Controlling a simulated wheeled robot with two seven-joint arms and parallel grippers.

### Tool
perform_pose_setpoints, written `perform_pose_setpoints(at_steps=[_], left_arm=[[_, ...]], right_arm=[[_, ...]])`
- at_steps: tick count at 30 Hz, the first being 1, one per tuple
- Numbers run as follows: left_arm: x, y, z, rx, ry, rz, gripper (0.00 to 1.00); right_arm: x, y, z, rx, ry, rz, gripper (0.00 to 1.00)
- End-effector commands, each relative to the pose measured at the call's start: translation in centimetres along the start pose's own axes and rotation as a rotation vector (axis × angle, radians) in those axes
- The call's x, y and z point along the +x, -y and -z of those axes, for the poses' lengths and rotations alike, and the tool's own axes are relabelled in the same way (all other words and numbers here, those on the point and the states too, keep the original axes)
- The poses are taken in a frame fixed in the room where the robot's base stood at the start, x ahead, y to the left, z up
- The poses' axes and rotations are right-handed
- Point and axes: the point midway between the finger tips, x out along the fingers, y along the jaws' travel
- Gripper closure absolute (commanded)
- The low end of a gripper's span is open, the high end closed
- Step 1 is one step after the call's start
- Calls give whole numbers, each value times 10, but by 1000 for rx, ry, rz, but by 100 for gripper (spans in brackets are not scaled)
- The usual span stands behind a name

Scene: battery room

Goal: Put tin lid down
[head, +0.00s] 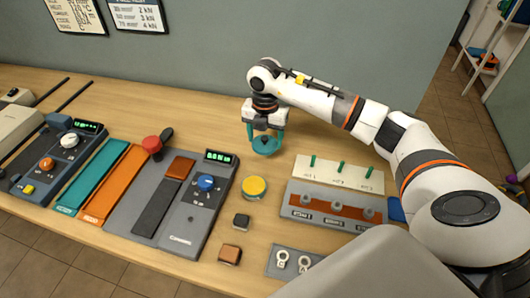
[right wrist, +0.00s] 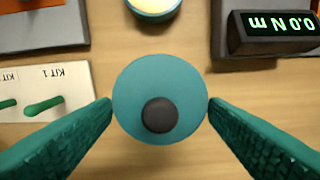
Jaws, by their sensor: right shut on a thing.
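The tin lid is a round teal disc (right wrist: 160,115) with a dark knob at its centre. It sits between the fingertips of my right gripper (right wrist: 160,106), which is shut on its rim. In the head view the lid (head: 266,149) is below my right gripper (head: 266,140), over bare wood toward the back of the table. I cannot tell whether it touches the wood. The round tin (head: 253,187) with a yellow top stands apart from it, nearer the table front. My left gripper is not in view.
A labelled cream board with green pegs (head: 338,174) is right of the lid. A grey rack (head: 332,206) lies in front of it. A grey device with a green display (head: 218,157) is at left. Small dark (head: 241,221) and brown (head: 230,254) blocks lie in front of the tin.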

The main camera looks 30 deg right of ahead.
Motion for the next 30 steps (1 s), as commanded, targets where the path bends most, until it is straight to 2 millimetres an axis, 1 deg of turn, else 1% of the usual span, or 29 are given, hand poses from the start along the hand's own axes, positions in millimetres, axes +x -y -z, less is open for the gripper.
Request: perform_pose_setpoints(at_steps=[1, 3, 8, 15, 26, 27, 29, 30], left_arm=[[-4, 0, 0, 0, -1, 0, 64], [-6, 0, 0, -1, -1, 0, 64], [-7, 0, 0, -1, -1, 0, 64], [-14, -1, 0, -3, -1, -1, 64], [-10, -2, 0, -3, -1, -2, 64], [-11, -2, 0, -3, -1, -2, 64], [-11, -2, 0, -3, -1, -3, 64], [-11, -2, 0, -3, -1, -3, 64]], right_arm=[[8, -1, -1, 1, 3, -3, 53], [17, 0, -1, -1, 2, -2, 53], [29, 0, 0, -2, 1, -2, 53], [60, 0, -1, -3, 2, -2, 53], [67, 0, 0, -4, 0, 0, 53], [66, 0, 0, -4, -1, 0, 28], [66, 0, 0, -4, -1, 0, 19], [66, 0, 0, -4, -1, 0, 12]])
